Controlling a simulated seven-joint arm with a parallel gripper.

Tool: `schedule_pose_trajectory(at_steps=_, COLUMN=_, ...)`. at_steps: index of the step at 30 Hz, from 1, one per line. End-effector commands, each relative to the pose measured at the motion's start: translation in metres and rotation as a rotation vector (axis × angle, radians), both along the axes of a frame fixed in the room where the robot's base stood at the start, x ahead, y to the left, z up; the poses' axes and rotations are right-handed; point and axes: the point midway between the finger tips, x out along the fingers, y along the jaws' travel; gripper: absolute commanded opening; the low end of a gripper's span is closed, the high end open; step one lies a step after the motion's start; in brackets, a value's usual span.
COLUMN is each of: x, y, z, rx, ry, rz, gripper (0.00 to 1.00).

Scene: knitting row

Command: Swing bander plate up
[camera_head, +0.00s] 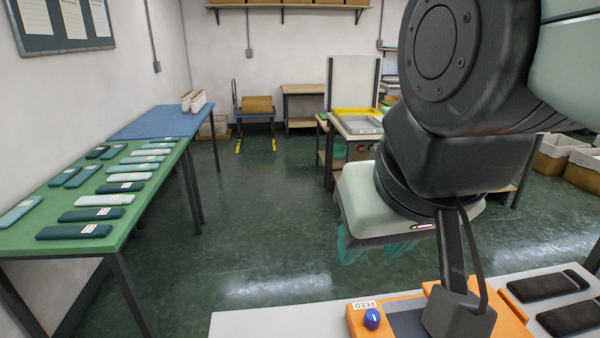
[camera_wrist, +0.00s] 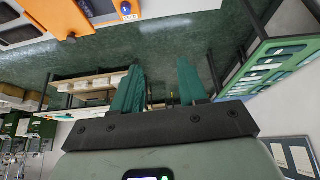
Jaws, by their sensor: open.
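The orange bander (camera_head: 375,323) is at the bottom of the head view, with a FEED label (camera_head: 364,305) and a blue knob (camera_head: 371,319). A dark grey panel (camera_head: 408,322), perhaps its plate, looks flat in the orange frame; part is hidden behind my arm. The bander (camera_wrist: 68,38) also shows at the top left of the wrist view. My gripper (camera_head: 375,252) hangs beyond the bander in the head view, apart from it. In the wrist view my gripper (camera_wrist: 160,85) has its teal fingers spread with nothing between them.
Dark folded pieces (camera_head: 548,285) lie on the white table (camera_head: 270,325) right of the bander. A green table (camera_head: 135,205) with several labelled knit pieces stands left. A grey tray (camera_head: 360,125) stands on a bench behind my gripper. The green floor between is clear.

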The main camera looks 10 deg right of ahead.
Motion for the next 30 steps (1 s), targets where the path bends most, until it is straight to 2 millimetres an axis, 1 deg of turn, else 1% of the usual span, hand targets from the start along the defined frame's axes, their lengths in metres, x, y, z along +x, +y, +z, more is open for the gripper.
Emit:
schedule_pose_trajectory(at_steps=14, x=0.0, y=0.0, z=0.0, rx=0.0, ry=0.0, rz=0.0, gripper=0.43)
schedule_pose_trajectory(at_steps=18, x=0.004, y=-0.001, z=-0.005, rx=-0.006, ry=0.017, rz=0.018, gripper=0.64)
schedule_pose_trajectory(at_steps=20, x=0.011, y=-0.001, z=-0.012, rx=-0.017, ry=0.039, rz=0.051, gripper=0.64)
schedule_pose_trajectory(at_steps=23, x=0.03, y=-0.005, z=-0.032, rx=-0.045, ry=0.099, rz=0.135, gripper=0.64)
schedule_pose_trajectory(at_steps=24, x=0.042, y=-0.012, z=-0.034, rx=-0.066, ry=0.12, rz=0.145, gripper=0.64)
schedule_pose_trajectory(at_steps=26, x=0.067, y=-0.027, z=-0.031, rx=-0.104, ry=0.154, rz=0.128, gripper=0.64)
schedule_pose_trajectory(at_steps=27, x=0.082, y=-0.039, z=-0.031, rx=-0.124, ry=0.18, rz=0.114, gripper=0.64)
schedule_pose_trajectory(at_steps=29, x=0.105, y=-0.056, z=-0.034, rx=-0.149, ry=0.218, rz=0.1, gripper=0.64)
schedule_pose_trajectory(at_steps=30, x=0.119, y=-0.069, z=-0.037, rx=-0.163, ry=0.243, rz=0.094, gripper=0.64)
